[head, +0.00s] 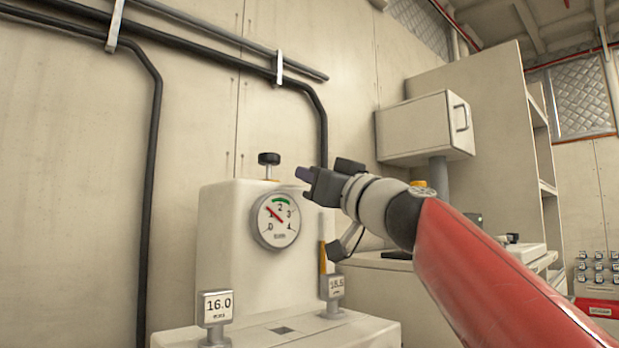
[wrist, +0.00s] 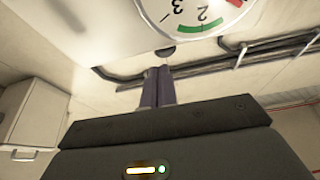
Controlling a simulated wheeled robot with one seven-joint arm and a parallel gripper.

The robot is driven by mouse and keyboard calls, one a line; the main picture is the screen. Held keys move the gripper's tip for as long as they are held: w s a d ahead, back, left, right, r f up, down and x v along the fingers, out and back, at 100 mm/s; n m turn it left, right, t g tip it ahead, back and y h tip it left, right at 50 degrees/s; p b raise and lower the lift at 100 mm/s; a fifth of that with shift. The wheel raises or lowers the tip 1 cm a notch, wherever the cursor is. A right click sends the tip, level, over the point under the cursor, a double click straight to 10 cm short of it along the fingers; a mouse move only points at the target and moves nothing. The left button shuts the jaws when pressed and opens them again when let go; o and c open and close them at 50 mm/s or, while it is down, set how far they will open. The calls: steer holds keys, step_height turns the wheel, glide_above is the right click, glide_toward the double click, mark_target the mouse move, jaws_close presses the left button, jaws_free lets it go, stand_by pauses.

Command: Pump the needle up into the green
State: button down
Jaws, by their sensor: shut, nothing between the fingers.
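The round white gauge (head: 276,220) is on the front of a pale housing (head: 222,225). Its red needle (head: 274,214) points up and left, near the 1, short of the green band (head: 281,201) around the 2. A black knob (head: 269,158) stands upright on a thin stem on top of the housing. My gripper (head: 303,174) is shut and empty, right of the knob and apart from it. In the wrist view the closed fingers (wrist: 158,75) point toward the dark knob (wrist: 165,53), with the gauge (wrist: 185,14) upside down above.
A wall cabinet (head: 425,129) is behind my arm. Black pipes (head: 155,110) run along the wall. Free space lies above the housing.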

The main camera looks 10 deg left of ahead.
stand_by(0.3)
step_height(320, 180, up, 6)
steer(key=s+d+p, duration=0.1)
steer(key=p, duration=0.5)
steer(key=shift+s+d+r, duration=0.2)
steer(key=shift+d+r, duration=0.05)
step_height(320, 180, up, 4)
steer(key=p, duration=0.8)
glide_above(269, 159)
steer(key=d, duration=0.3)
step_height(269, 159, down, 3)
steer(key=b, duration=0.2)
steer(key=shift+w+a+f+b, duration=0.1)
steer(key=shift+a+f+b, duration=0.05)
steer(key=shift+b, duration=0.15)
steer(key=shift+f, duration=0.5)
